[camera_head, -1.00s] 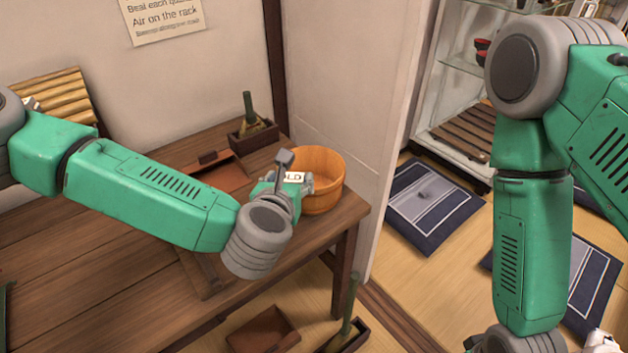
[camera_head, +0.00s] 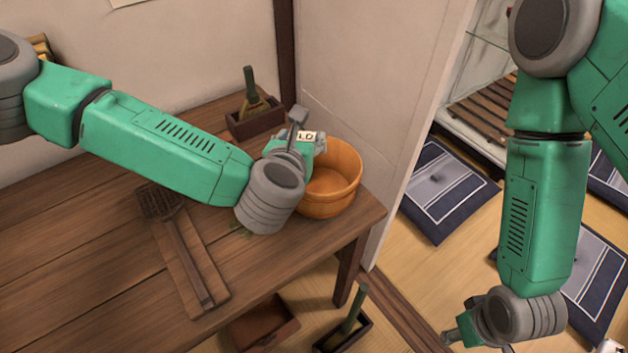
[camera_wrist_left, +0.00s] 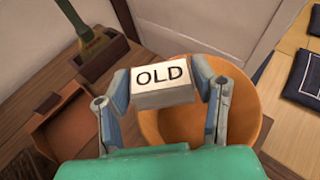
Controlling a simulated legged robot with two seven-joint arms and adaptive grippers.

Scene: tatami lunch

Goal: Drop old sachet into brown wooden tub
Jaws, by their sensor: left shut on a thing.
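The old sachet, a small white block marked "OLD" (camera_wrist_left: 163,86), is held between the two fingers of my left gripper (camera_wrist_left: 165,90). It also shows partly in the head view (camera_head: 307,136), where my wrist hides some of it. The brown wooden tub (camera_head: 335,190) stands on the table's right end. In the left wrist view the tub (camera_wrist_left: 245,130) lies below and behind the sachet, its opening partly hidden by my gripper. The sachet appears above the tub's far left part. My right gripper (camera_head: 455,338) is low near the bottom edge; its fingers are not clear.
A dark box with a green-handled brush (camera_head: 252,115) stands at the table's back. A reddish-brown tray (camera_wrist_left: 70,125) is left of the tub. A wire-headed tool (camera_head: 180,250) lies on a board at the front. A white wall panel (camera_head: 375,100) rises behind the tub.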

